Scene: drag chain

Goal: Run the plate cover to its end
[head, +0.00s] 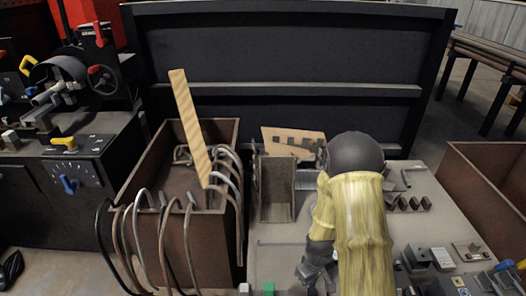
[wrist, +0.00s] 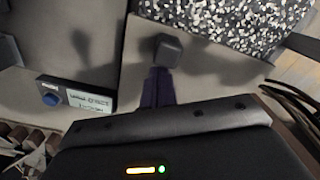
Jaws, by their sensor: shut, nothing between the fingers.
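In the wrist view, my gripper (wrist: 158,88) shows as a narrow dark finger shape reaching over a flat grey panel (wrist: 215,75). A dark square block (wrist: 168,50) sits at its tip; I cannot tell whether they touch. The panel has a straight left edge and may be the plate cover, but I cannot tell for sure. My gripper is shut with nothing in it. In the head view, my yellow-sleeved arm hangs over the grey bench (head: 275,232) and hides part of it. No plate cover can be clearly identified there.
A speckled surface (wrist: 225,22) and a small box with a blue knob (wrist: 50,99) lie near the panel. A brown crate (head: 190,245) with curved hoses and a wooden strip (head: 190,125) stands left. Small blocks (head: 425,258) and another brown crate (head: 490,185) are right.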

